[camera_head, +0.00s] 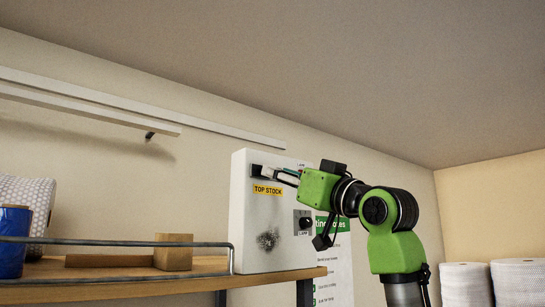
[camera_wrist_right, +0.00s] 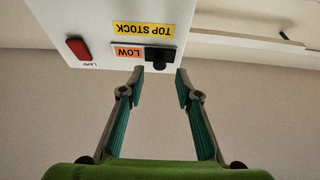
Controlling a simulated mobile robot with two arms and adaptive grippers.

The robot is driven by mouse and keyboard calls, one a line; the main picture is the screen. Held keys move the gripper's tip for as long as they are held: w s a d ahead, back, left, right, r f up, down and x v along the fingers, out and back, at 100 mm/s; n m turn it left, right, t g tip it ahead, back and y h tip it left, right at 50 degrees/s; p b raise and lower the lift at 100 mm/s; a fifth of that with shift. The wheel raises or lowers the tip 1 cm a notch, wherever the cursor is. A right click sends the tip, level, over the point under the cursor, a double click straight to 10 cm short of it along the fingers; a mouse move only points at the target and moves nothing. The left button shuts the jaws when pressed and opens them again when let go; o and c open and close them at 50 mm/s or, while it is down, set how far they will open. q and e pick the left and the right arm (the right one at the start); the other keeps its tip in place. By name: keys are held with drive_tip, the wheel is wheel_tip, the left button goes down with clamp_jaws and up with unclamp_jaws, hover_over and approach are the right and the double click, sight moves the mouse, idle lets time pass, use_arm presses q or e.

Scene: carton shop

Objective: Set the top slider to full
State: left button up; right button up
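A white box (camera_head: 262,235) on the wall shelf carries a yellow TOP STOCK label (camera_head: 267,190), which also shows upside down in the right wrist view (camera_wrist_right: 143,29). Beside it in that view is an orange label reading LOW (camera_wrist_right: 128,52). The black slider knob (camera_wrist_right: 160,57) sits at the right end of that strip. In the head view the slider is partly behind my fingers. My right gripper (camera_wrist_right: 160,84) is open. Its fingertips are on either side of the knob's line, just short of it, with nothing held. My left gripper is out of view.
A black knob (camera_head: 305,223) is lower on the box. The shelf (camera_head: 120,268) has a wire rail, a wooden block (camera_head: 173,252) and a blue roll (camera_head: 13,242). Wrapped rolls (camera_head: 466,284) stand at the right.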

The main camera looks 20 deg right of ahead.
drive_tip(key=p+x, duration=0.1)
drive_tip(key=x, duration=0.2)
drive_tip(key=shift+w+a+r+p, duration=0.1)
drive_tip(key=shift+w+r+p, duration=0.05)
drive_tip(key=shift+w+p, duration=0.15)
